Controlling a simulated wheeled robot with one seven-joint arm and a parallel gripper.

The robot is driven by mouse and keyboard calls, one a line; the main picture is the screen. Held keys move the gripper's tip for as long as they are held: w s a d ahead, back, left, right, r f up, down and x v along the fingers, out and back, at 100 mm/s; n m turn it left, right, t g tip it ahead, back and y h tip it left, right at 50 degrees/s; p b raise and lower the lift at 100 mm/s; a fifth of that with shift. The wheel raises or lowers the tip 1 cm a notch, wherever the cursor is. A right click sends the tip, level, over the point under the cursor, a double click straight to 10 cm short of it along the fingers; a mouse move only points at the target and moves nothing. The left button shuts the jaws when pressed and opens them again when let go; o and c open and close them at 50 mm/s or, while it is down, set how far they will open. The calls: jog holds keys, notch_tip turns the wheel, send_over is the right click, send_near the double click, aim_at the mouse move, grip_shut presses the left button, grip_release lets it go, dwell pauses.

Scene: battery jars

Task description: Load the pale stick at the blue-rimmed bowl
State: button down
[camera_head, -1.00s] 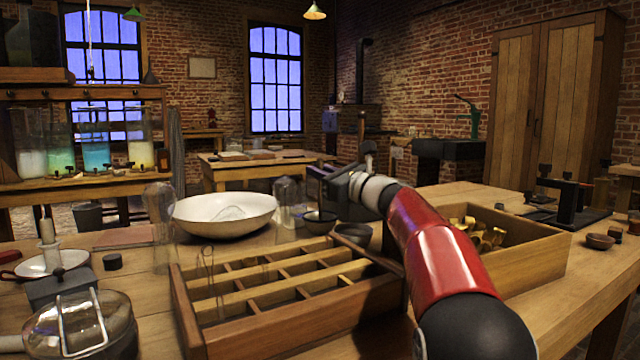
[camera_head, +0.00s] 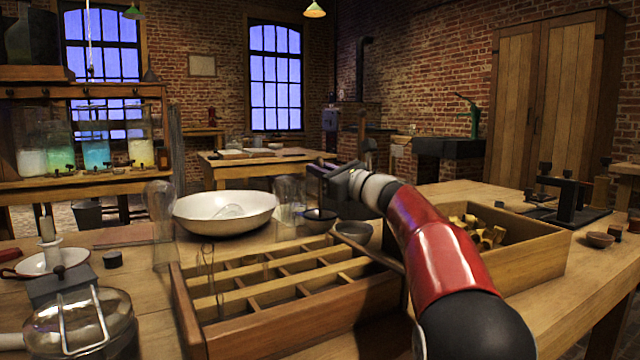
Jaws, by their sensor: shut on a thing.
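My gripper (camera_head: 318,170) is shut, its fingers pointing left, above the back of the table near the small bowls. What it holds is too small and dark to make out, and I cannot pick out the pale stick for certain. A small dark-rimmed bowl (camera_head: 320,215) stands below the gripper, behind the divided wooden tray. A second small dark bowl (camera_head: 353,230) stands to its right, partly behind my arm. A wide white bowl (camera_head: 225,213) stands to the left. I cannot tell for certain which rim is blue.
The divided wooden tray (camera_head: 292,338) fills the front middle. A wooden box (camera_head: 525,262) with brass-coloured pieces stands right of my red arm. Clear glass jars (camera_head: 160,215) stand around the white bowl. A candle on a white dish (camera_head: 75,260) is at left.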

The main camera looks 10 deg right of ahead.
dwell(0.4)
notch_tip(320, 180, up, 7)
jog(key=p, duration=0.7)
jog(key=shift+r, duration=0.15)
dwell(1.9)
notch_tip(320, 180, up, 4)
jog(key=p, duration=0.3)
dwell(0.6)
